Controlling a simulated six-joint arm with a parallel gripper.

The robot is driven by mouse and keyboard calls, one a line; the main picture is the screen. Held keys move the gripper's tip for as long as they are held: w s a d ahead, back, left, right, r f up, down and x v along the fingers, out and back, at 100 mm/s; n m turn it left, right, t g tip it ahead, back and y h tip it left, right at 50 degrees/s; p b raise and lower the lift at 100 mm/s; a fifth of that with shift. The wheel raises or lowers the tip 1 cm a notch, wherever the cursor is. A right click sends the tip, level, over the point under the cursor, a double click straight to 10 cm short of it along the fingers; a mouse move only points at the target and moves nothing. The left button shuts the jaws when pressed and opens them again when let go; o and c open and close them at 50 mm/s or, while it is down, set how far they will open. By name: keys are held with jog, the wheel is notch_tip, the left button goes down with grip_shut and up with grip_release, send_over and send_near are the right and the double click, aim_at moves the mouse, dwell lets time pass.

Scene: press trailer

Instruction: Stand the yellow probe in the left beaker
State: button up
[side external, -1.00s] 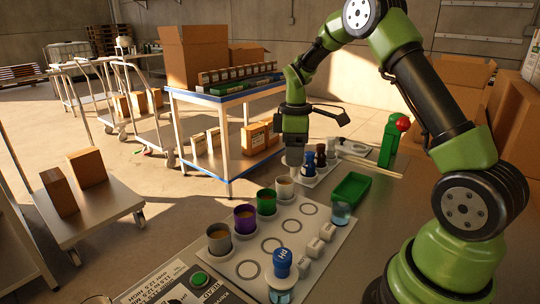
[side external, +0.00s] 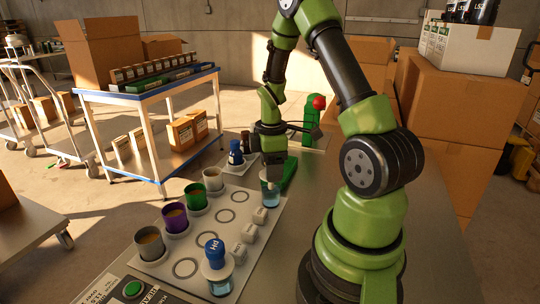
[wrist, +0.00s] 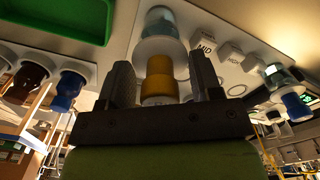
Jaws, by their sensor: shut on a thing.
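My gripper (wrist: 160,88) is shut on the yellow probe (wrist: 160,72); its yellow cap shows between the fingers in the wrist view. A pale collar sits at the cap's far end, in line with a clear beaker (wrist: 161,18) of bluish liquid. In the side view my gripper (side external: 269,172) is directly above that beaker (side external: 271,196), at its mouth. The yellow cap is hidden there, and I cannot tell how deep the probe's tip sits. The other beaker (side external: 220,287), nearer the camera, holds a blue-capped probe (side external: 214,249) standing upright.
A pale board (side external: 206,234) carries grey, purple, green and white cups along its left edge. Small white labelled blocks (side external: 250,232) stand between the beakers. A green tray (side external: 290,172) lies just behind my gripper. Blue (side external: 235,153) and dark bottles stand in a rack beyond.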

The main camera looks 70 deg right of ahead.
jog(key=shift+f, duration=0.65)
jog(key=shift+f, duration=0.55)
dwell(0.9)
jog(key=o, duration=0.7)
jog(key=shift+o, duration=0.2)
jog(key=shift+r, duration=5.5)
jog(key=shift+r, duration=0.1)
notch_tip(320, 180, up, 9)
